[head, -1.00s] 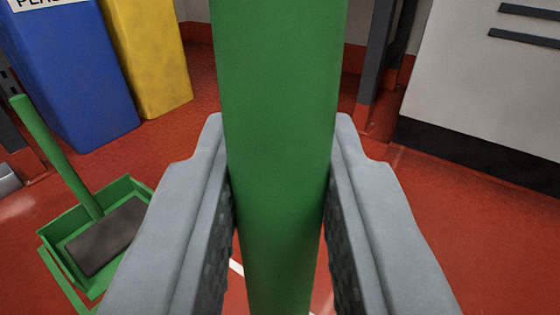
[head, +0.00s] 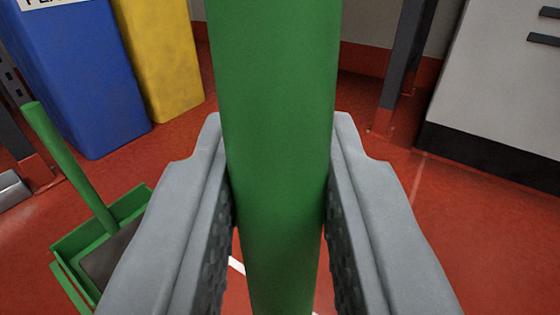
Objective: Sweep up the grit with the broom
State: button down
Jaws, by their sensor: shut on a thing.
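A thick green broom handle (head: 277,130) stands upright through the middle of the view. My gripper (head: 280,200) is shut on it, one grey finger on each side. The broom's head is below the picture and cannot be seen. A green dustpan (head: 75,245) with its own upright green handle (head: 70,165) sits on the floor at the lower left, partly behind my left finger. A dark grey patch shows inside the dustpan; I cannot tell what it is. I see no grit.
A blue bin (head: 80,75) and a yellow bin (head: 165,60) stand at the back left. A dark post (head: 405,70) and a white cabinet (head: 500,90) stand at the back right. The red floor (head: 480,225) is clear at right.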

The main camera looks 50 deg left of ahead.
jog(key=shift+s+a+f, duration=0.1)
jog(key=shift+s+a, duration=0.1)
jog(key=shift+a, duration=0.6)
jog(key=shift+s+a+f, duration=0.1)
jog(key=shift+s+a, duration=0.05)
jog(key=shift+a, duration=0.65)
jog(key=s+a, duration=0.3)
jog(key=a, duration=0.9)
dwell(0.4)
jog(key=shift+r, duration=1.5)
jog(key=shift+w, duration=0.1)
